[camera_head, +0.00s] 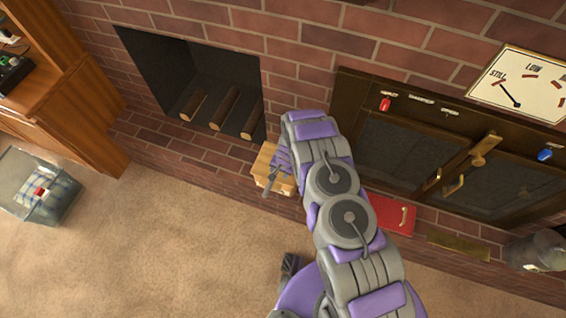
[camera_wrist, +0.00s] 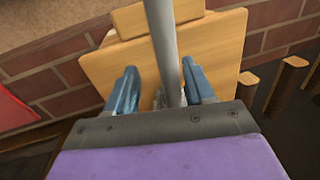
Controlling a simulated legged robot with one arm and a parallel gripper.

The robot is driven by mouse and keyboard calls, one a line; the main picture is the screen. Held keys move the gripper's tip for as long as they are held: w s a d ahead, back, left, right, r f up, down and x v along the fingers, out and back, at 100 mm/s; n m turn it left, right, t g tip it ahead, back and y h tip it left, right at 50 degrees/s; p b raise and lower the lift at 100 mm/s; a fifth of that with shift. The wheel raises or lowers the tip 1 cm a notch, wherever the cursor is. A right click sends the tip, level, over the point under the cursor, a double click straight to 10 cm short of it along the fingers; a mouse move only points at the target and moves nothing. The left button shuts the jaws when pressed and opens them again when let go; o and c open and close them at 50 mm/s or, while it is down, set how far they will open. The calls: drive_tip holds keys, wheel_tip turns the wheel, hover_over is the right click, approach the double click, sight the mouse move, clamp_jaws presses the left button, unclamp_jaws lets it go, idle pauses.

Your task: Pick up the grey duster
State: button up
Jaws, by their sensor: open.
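A grey rod (camera_wrist: 165,45), which looks like the handle of the grey duster, runs up the middle of the wrist view. My gripper (camera_wrist: 158,70) is open, with one blue finger on each side of the rod. I cannot tell whether either finger touches it. The rod's lower end is hidden behind the gripper body. In the head view my gripper (camera_head: 278,170) is over a light wooden stand or box (camera_head: 262,163) against the brick hearth. The stand's wooden face (camera_wrist: 105,75) lies behind the fingers in the wrist view.
A fireplace opening with several logs (camera_head: 225,107) is behind the stand. The carpet (camera_head: 150,250) in front is clear.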

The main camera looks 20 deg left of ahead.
drive_tip(key=shift+d, duration=0.1)
drive_tip(key=shift+s+a+f, duration=0.1)
drive_tip(key=shift+a+f, duration=0.1)
drive_tip(key=shift+a, duration=0.6)
drive_tip(key=shift+c, duration=1.4)
drive_tip(key=shift+a, duration=0.25)
drive_tip(key=c, duration=0.3)
drive_tip(key=shift+d+r, duration=0.15)
drive_tip(key=shift+d, duration=0.6)
clamp_jaws()
drive_tip(key=shift+a+r, duration=0.15)
drive_tip(key=shift+a, duration=0.4)
drive_tip(key=shift+r+p, duration=0.35)
drive_tip(key=shift+r, duration=0.05)
drive_tip(key=p+v, duration=0.1)
drive_tip(key=v, duration=0.1)
drive_tip(key=shift+r, duration=0.35)
drive_tip(key=s+a, duration=0.3)
drive_tip(key=s, duration=0.4)
drive_tip(key=s+a+r+b, duration=0.1)
drive_tip(key=s+a, duration=0.1)
drive_tip(key=s, duration=0.6)
drive_tip(key=shift+a, duration=0.4)
drive_tip(key=shift+d, duration=0.1)
